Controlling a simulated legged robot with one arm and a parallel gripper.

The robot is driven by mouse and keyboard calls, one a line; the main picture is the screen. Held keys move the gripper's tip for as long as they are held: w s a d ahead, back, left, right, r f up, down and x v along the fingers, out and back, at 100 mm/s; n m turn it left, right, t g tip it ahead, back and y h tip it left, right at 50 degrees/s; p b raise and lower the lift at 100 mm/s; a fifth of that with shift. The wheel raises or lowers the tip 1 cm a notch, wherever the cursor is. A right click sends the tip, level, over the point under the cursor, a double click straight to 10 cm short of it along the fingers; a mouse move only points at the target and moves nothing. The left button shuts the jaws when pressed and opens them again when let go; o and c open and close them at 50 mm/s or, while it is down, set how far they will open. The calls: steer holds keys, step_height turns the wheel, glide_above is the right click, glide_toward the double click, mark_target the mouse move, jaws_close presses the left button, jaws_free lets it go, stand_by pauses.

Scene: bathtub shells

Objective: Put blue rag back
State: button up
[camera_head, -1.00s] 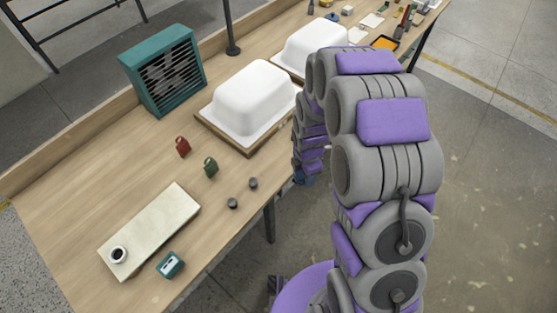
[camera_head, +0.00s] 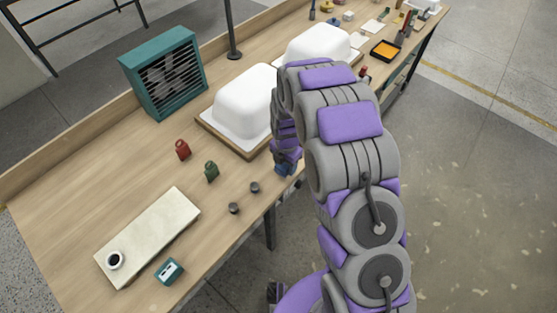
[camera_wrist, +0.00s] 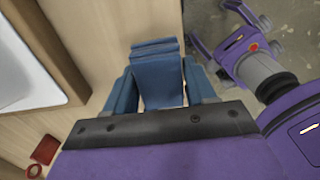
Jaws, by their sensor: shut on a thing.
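My gripper shows in the wrist view (camera_wrist: 158,84), with blue fingers at the left and right. It is shut on a blue folded piece, the blue rag (camera_wrist: 157,52), which spans the space between the fingers. In the head view my gripper (camera_head: 287,168) hangs at the front edge of the workbench, right of the nearer white tub shell; my arm hides most of it. The rag cannot be told apart from the gripper there. In the wrist view the rag overlaps the bench's front edge, with floor beyond.
White tub shells (camera_head: 240,105) and (camera_head: 315,50) stand on wooden boards on the bench (camera_head: 75,180). A teal heater (camera_head: 164,70), red item (camera_head: 182,150), green item (camera_head: 211,171), pale board (camera_head: 148,236) and teal gauge (camera_head: 168,271) lie leftward.

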steer(key=w, duration=0.3)
steer(key=shift+w+a+f+b, duration=0.1)
steer(key=shift+w+a+b, duration=0.15)
steer(key=shift+b, duration=0.05)
steer(key=shift+w+a, duration=0.4)
steer(key=f, duration=0.1)
steer(key=f+b, duration=0.1)
steer(key=f, duration=0.1)
steer(key=shift+w+a+f, duration=0.1)
steer(key=shift+a+f, duration=0.1)
steer(key=shift+a, duration=0.15)
steer(key=shift+f, duration=0.2)
steer(key=shift+d+r, duration=0.1)
steer(key=shift+d, duration=0.3)
steer(key=o, duration=0.7)
steer(key=shift+c, duration=0.2)
steer(key=o, duration=0.4)
steer(key=shift+a, duration=0.35)
steer(key=shift+d, duration=0.2)
